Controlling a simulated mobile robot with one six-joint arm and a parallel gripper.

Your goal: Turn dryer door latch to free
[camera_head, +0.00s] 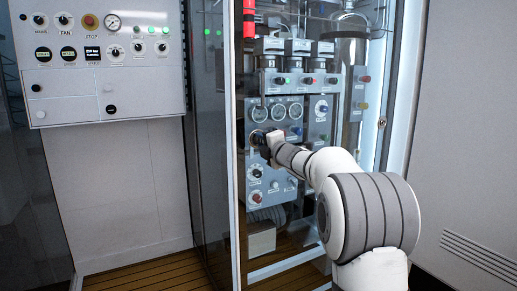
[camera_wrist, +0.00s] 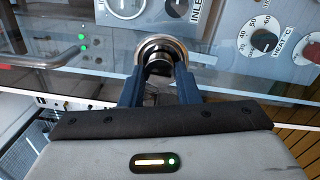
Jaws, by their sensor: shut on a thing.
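The dryer door latch (camera_wrist: 163,46) is a round, dark knob in a shiny metal ring, at the upper middle of the wrist view. My gripper (camera_wrist: 160,75) has its two blue fingers on either side of the knob and is shut on it. The fingers hide part of the knob, and I cannot tell which way the latch is turned. In the head view my gripper (camera_head: 264,140) reaches the left part of the dryer front, below the round gauges. The latch is mostly hidden there by the gripper.
Gauges (camera_head: 277,112) sit just above the gripper, and a heat dial (camera_wrist: 264,40) is to the right in the wrist view. A pale door frame (camera_head: 236,150) stands close on the left. A control box (camera_head: 100,60) hangs further left. A slatted floor (camera_head: 140,272) lies below.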

